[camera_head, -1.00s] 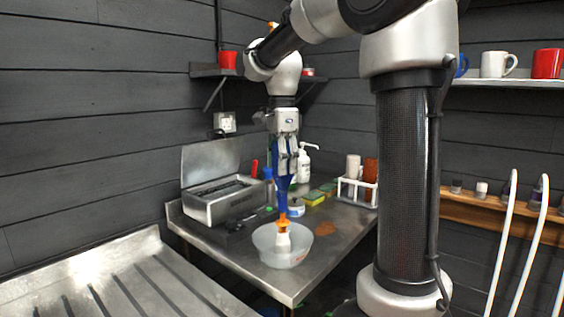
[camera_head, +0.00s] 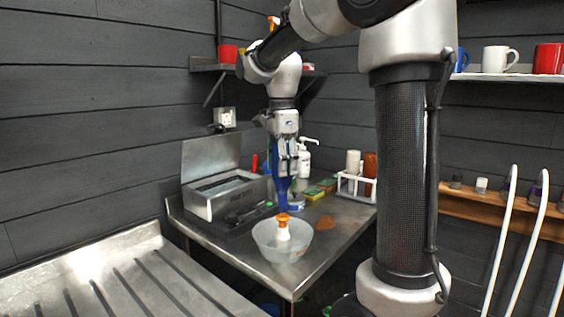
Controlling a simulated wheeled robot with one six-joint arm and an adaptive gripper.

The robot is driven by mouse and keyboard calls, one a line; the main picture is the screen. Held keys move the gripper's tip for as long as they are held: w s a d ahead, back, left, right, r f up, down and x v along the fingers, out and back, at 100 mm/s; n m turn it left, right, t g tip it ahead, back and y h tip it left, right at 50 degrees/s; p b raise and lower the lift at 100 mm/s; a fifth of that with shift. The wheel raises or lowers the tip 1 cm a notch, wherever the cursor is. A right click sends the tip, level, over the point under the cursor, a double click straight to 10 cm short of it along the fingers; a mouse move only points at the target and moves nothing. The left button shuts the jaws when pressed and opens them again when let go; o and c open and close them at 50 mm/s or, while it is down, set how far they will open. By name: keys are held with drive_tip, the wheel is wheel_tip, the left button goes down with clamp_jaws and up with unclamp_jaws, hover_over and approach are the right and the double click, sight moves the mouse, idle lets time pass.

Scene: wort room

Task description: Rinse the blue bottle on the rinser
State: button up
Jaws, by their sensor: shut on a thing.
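The blue bottle (camera_head: 281,191) is in my gripper (camera_head: 285,168) and hangs below the fingers. Its upper part is partly hidden by the fingers. The rinser is a translucent bowl (camera_head: 264,242) with a white and orange nozzle (camera_head: 283,229) standing in its middle. It sits near the front corner of the steel table. The bottle's lower end shows just above the orange top in the picture. I cannot tell whether it is over the nozzle or behind it.
A steel box with an open lid (camera_head: 228,196) stands left of the bottle. A white pump bottle (camera_head: 304,160), sponges (camera_head: 319,191) and a white rack (camera_head: 352,185) stand behind and right. A ribbed steel drainboard (camera_head: 110,285) lies at the front left.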

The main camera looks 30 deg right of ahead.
drive_tip(key=shift+f, duration=0.35)
idle(0.3)
drive_tip(key=shift+f, duration=1.45)
drive_tip(key=shift+r, duration=1.1)
drive_tip(key=shift+f, duration=0.15)
idle(0.3)
